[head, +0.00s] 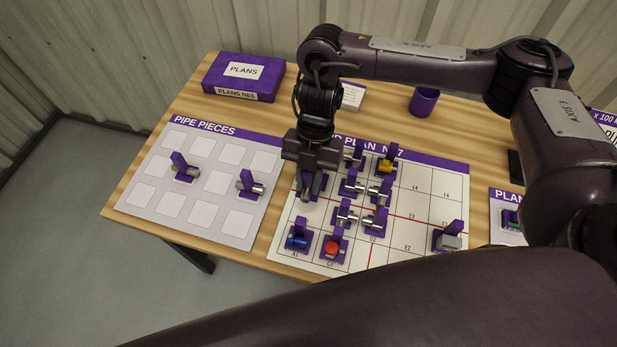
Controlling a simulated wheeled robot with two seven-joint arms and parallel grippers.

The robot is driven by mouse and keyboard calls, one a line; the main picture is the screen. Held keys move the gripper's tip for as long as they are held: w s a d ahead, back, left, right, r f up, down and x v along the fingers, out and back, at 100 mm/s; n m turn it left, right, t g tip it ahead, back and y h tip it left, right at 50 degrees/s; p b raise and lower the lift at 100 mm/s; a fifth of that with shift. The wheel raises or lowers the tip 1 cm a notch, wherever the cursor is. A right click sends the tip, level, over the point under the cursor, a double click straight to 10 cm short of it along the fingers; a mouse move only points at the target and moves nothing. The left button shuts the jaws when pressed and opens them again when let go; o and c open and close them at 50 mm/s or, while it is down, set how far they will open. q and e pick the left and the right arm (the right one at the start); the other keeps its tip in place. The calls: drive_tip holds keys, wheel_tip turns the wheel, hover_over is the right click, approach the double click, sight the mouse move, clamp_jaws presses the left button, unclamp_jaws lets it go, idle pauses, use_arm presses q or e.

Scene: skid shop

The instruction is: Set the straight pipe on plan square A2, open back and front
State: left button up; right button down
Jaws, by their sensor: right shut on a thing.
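My right gripper (309,188) points down over the left column of the plan board (400,262), above the blue piece at A1. It is shut on a small piece with a silver end (306,197), apparently the straight pipe. The fingers hide most of it, so I cannot tell which way it opens or whether it touches the board. Square A2 is partly hidden beneath the gripper. My left gripper is not in view.
A blue piece (297,241) and a red-topped piece (333,248) stand on the front row. Several silver pipe pieces (346,217) stand close to the right of the gripper. A yellow piece (386,167) and grey block (449,241) are farther off. The pipe-pieces board (150,200) holds two pieces.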

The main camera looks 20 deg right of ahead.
sight(308, 194)
drive_tip(key=shift+f+b, duration=1.95)
drive_tip(key=shift+f, duration=0.85)
drive_tip(key=shift+f, duration=0.1)
drive_tip(key=shift+f+b, duration=1.2)
drive_tip(key=shift+f, duration=0.45)
drive_tip(key=shift+f+b, duration=0.45)
drive_tip(key=shift+f, duration=0.25)
drive_tip(key=c, duration=1.2)
unclamp_jaws()
drive_tip(key=shift+r, duration=0.15)
drive_tip(key=shift+r+p, duration=0.45)
drive_tip(key=shift+p, duration=0.2)
